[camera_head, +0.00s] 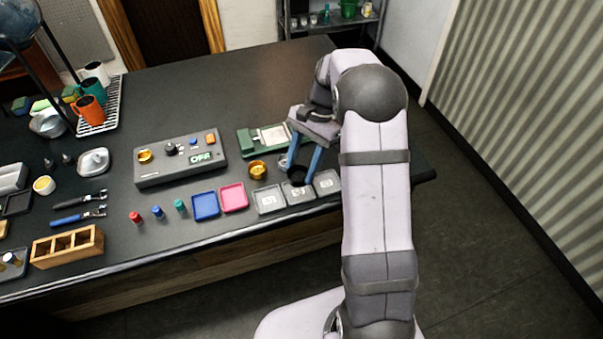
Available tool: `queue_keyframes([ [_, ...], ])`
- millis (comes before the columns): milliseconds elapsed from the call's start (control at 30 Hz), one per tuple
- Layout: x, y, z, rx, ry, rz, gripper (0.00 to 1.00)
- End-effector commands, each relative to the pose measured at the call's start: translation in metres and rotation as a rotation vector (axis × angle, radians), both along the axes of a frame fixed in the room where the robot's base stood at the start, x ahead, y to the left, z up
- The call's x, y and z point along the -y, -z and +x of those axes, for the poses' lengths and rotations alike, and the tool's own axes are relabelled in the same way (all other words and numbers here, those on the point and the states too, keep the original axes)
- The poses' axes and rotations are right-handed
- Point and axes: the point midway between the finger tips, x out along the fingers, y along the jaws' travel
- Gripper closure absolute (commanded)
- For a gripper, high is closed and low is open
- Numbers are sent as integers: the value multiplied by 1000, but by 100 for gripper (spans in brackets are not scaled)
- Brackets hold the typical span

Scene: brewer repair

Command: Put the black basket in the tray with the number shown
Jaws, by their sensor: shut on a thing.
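My gripper (300,168), with blue fingers, points down over the grey numbered trays near the table's right front. It is shut on the small dark black basket (297,178). Three grey trays with number labels sit in a row: a left one (264,208), a middle one (303,199) and a right one (329,189). The basket is over or at the back of the middle tray and partly covers it. I cannot tell whether it touches the tray. The labels are too small to read surely. The grey control box (180,176) has a display (202,158) that seems to read OFF.
A gold basket (258,169) stands left of my gripper. A green-and-white scale-like device (264,138) lies behind. A pink tray (233,198) and a blue tray (206,207) lie left of the grey trays. The back of the table (230,85) is clear.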

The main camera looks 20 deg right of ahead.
Motion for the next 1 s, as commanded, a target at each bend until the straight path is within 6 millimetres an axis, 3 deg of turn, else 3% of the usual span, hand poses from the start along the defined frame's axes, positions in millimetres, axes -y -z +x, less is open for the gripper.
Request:
queue_keyframes([
  [400, 0, 36, -1, -3, -1, 1, 82],
  [1000, 0, 46, 0, 0, -1, 0, 82],
])
